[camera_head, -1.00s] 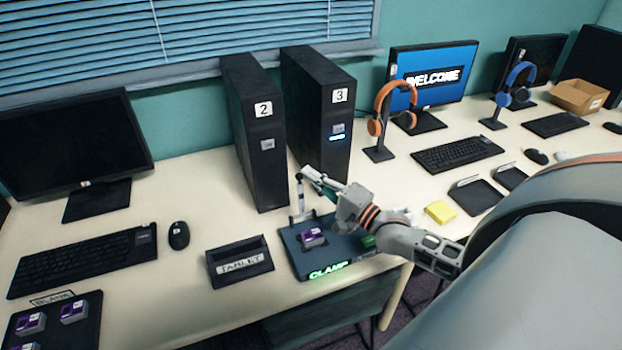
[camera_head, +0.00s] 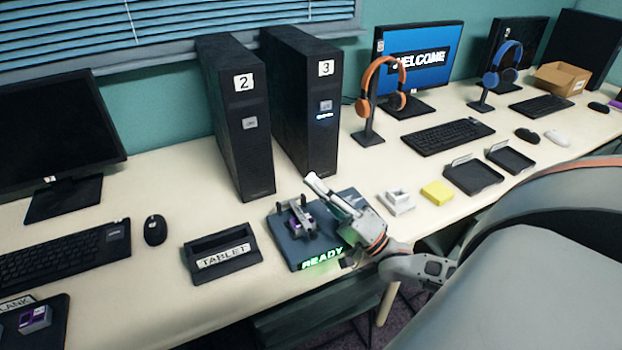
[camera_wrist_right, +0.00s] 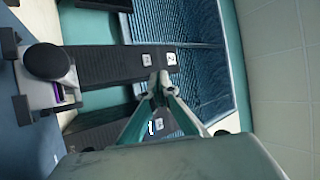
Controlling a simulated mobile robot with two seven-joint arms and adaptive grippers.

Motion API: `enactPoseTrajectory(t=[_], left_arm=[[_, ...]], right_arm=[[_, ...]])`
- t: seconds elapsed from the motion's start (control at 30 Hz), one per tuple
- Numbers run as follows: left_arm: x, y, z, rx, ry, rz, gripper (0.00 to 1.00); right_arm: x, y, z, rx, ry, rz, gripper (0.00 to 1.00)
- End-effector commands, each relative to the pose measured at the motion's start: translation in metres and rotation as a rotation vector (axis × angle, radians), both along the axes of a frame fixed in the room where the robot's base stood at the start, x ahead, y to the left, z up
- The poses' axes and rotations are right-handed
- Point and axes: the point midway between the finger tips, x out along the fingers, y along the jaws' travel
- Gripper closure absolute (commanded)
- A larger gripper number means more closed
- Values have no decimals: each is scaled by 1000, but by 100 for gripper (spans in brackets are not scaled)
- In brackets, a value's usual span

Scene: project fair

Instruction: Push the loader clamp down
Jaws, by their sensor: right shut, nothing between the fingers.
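The loader (camera_head: 286,248) is a dark blue-grey plate on the table with a green lit READY sign on its front edge. Its clamp (camera_head: 304,221) lies down over a purple block (camera_head: 292,229) and partly hides it. In the right wrist view the clamp (camera_wrist_right: 40,95) shows a round black knob at the left, with a bit of purple under it. My right gripper (camera_head: 316,184) is shut and empty, just right of and above the clamp, apart from it. Its closed fingertips show in the right wrist view (camera_wrist_right: 159,80). My left gripper is not in view.
Two black towers (camera_head: 236,125) marked 2 and 3 stand behind the loader. A tablet holder (camera_head: 221,262) is on its left. A pale small frame (camera_head: 397,202) and a yellow block (camera_head: 437,192) lie to its right. An orange headset (camera_head: 369,92) hangs on a stand behind.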

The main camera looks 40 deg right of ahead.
Motion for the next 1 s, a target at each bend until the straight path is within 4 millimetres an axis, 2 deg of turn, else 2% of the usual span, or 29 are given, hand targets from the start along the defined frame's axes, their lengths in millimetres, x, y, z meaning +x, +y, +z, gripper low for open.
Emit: enactPoseTrajectory(t=[0.13,0.27,0.7,1.0], left_arm=[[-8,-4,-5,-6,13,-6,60],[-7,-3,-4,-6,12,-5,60],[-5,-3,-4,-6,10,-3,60],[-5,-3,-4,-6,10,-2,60]], right_arm=[[-1,0,-1,1,2,0,100],[-8,-3,-7,0,5,0,100],[-74,-25,-51,0,5,0,100],[-95,-32,-64,0,1,0,100]])
